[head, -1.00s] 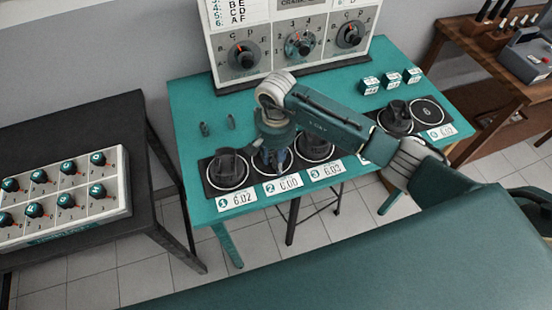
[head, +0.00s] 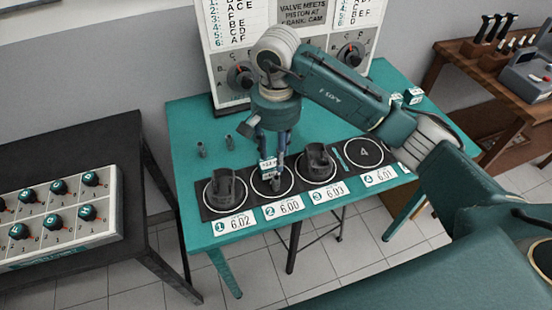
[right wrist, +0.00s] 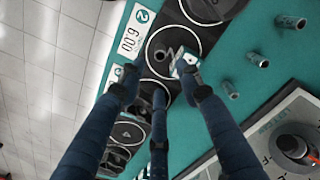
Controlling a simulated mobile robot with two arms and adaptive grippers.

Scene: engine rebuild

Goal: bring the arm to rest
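My right gripper (head: 269,158) hangs fingers down above ring 2 of the dark piston mat (head: 205,212) on the teal table. In the right wrist view my right gripper (right wrist: 157,82) has its fingers spread, with nothing visibly gripped. A small teal cube with a white label (head: 267,167) shows by the fingertips at ring 2; the right wrist view also shows this cube (right wrist: 186,62) beside one fingertip, over the ring's edge. Whether they touch is unclear. My right arm (head: 335,92) reaches in from the right. My left gripper is not in view.
Dark pistons stand in ring 1 (head: 226,187) and ring 3 (head: 318,160); ring 4 (head: 363,152) is empty. Small grey cylinders (head: 202,149) stand behind the mat. A dial board (head: 238,78) rises behind. A dark side table with a knob panel (head: 60,212) is at left.

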